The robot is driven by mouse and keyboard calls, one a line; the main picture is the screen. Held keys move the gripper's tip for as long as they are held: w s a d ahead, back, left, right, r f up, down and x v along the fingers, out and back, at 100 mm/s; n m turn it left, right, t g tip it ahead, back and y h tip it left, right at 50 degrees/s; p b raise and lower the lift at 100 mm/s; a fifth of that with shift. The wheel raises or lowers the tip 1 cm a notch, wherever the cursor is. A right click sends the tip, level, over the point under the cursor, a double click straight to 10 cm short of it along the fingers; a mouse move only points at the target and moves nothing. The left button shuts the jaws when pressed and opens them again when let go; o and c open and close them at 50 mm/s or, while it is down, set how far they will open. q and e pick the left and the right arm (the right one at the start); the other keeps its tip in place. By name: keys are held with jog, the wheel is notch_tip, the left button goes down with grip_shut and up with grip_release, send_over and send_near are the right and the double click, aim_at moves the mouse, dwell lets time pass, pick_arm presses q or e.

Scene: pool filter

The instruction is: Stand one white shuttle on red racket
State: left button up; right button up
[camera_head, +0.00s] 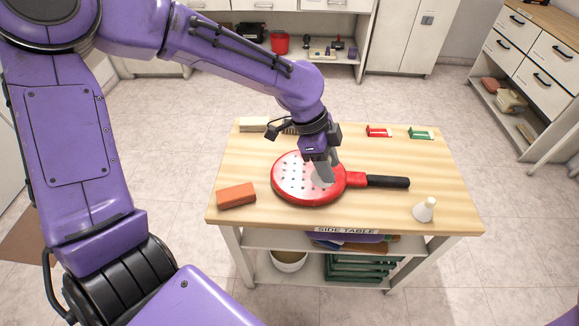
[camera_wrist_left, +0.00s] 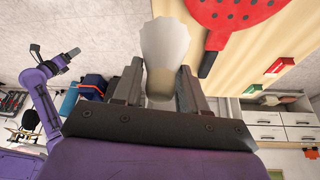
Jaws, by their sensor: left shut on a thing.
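The red racket (camera_head: 290,190) lies flat on the wooden table, its pale, dotted face up and its black handle pointing right. In the left wrist view, part of its red head (camera_wrist_left: 240,14) shows at the top right. My left gripper (camera_head: 324,174) is over the right part of the racket's head, pointing down. It is shut on a white shuttle (camera_wrist_left: 164,50), clearest in the left wrist view; whether it touches the racket I cannot tell. A second white shuttle (camera_head: 425,209) stands at the table's front right. My right gripper (camera_wrist_left: 72,53) is small in the left wrist view, its jaws unclear.
An orange block (camera_head: 236,195) lies at the left of the wooden table (camera_head: 400,221). A pale block (camera_head: 253,125) is at the back left. Small red (camera_head: 378,131) and green (camera_head: 420,132) items are at the back right. The table is clear between these and the handle.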

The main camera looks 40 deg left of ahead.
pick_arm(q)
jog(key=shift+a+r+m+g, duration=0.25)
jog(key=shift+m+g, duration=0.05)
jog(key=shift+m, duration=0.3)
jog(key=w+a+f+p, duration=0.1)
jog(key=w+a+f, duration=0.1)
jog(key=a+f, duration=0.1)
jog(key=w+a+f+p, duration=0.1)
jog(key=w+a+f, duration=0.1)
jog(key=a, duration=0.3)
jog(key=w+a+f+p, duration=0.1)
jog(key=w+a+f, duration=0.1)
jog(key=a+f, duration=0.1)
jog(key=shift+a+f, duration=0.4)
jog(key=shift+f, duration=0.25)
jog(key=f, duration=0.1)
jog(key=f+p, duration=0.1)
jog(key=f, duration=0.1)
jog(key=shift+a+f+p, duration=0.2)
jog(key=shift+a+p, duration=0.05)
jog(key=shift+p, duration=0.15)
jog(key=shift+w+f, duration=0.1)
jog(key=shift+f, duration=0.05)
jog(key=o, duration=1)
jog(key=shift+o, duration=0.2)
jog(key=b+v, duration=0.2)
jog(key=v, duration=1)
